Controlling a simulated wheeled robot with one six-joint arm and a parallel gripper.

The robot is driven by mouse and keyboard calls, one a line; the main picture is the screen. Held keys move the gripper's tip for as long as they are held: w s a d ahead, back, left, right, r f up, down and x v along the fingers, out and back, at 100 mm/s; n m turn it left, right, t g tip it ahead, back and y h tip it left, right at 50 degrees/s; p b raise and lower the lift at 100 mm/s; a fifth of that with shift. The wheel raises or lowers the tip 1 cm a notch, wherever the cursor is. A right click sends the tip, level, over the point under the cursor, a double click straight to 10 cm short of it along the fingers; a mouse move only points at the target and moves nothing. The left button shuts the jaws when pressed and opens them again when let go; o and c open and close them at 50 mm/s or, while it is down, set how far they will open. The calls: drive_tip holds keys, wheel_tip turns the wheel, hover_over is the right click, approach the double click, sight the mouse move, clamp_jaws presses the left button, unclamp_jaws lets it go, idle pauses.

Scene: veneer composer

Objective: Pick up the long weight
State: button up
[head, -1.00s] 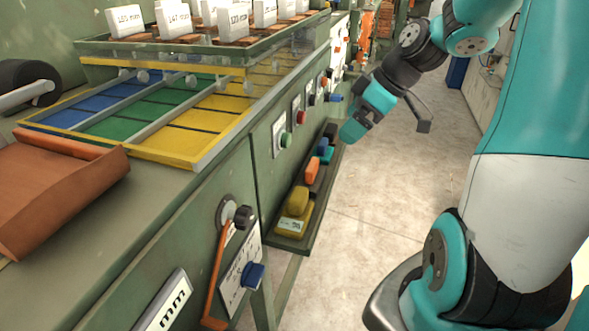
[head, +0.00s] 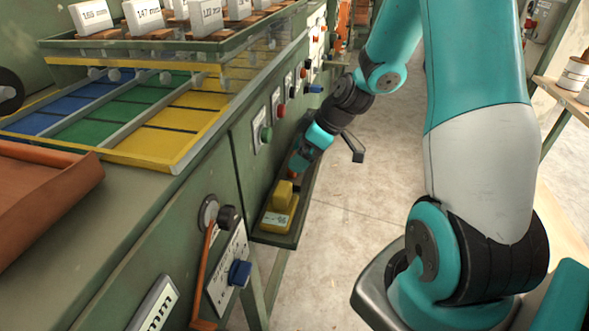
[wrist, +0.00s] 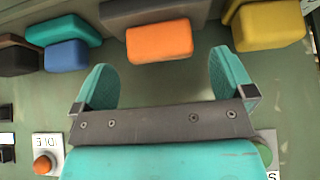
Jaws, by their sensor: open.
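Several coloured weights lie on a narrow green shelf (head: 261,235) along the machine's front. They include a yellow weight (head: 281,205), which also shows in the wrist view (wrist: 268,25), an orange block (wrist: 160,41) beside a dark grey-brown piece (wrist: 140,14), and a blue block (wrist: 67,56) beside a teal piece (wrist: 64,30). I cannot tell which is the long weight. My gripper (wrist: 160,68) is open and empty. Its fingers point towards the orange block, which lies just beyond and between the tips. In the head view my gripper (head: 300,160) hides most of the weights.
Buttons, knobs and an orange lever (head: 202,275) stick out from the machine's front panel (head: 185,230) beside the shelf. A colour-divided tray (head: 130,150) and a row of white labelled blocks (head: 145,15) sit above. The floor (head: 355,215) right of the shelf is clear.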

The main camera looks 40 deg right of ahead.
drive_tip(key=shift+x, duration=1.95)
drive_tip(key=shift+r, duration=0.1)
drive_tip(key=c, duration=1.5)
drive_tip(key=shift+c, duration=0.2)
drive_tip(key=shift+r, duration=0.1)
drive_tip(key=shift+s+d+r, duration=0.1)
drive_tip(key=shift+s+r, duration=0.05)
drive_tip(key=shift+r, duration=0.05)
wheel_tip(320, 180, up, 7)
drive_tip(key=shift+f+b, duration=0.2)
drive_tip(key=shift+b, duration=0.1)
drive_tip(key=s+d+b, duration=0.3)
drive_tip(key=s+d, duration=0.9)
drive_tip(key=s, duration=0.3)
drive_tip(key=shift+s+f, duration=0.15)
drive_tip(key=shift+s, duration=0.15)
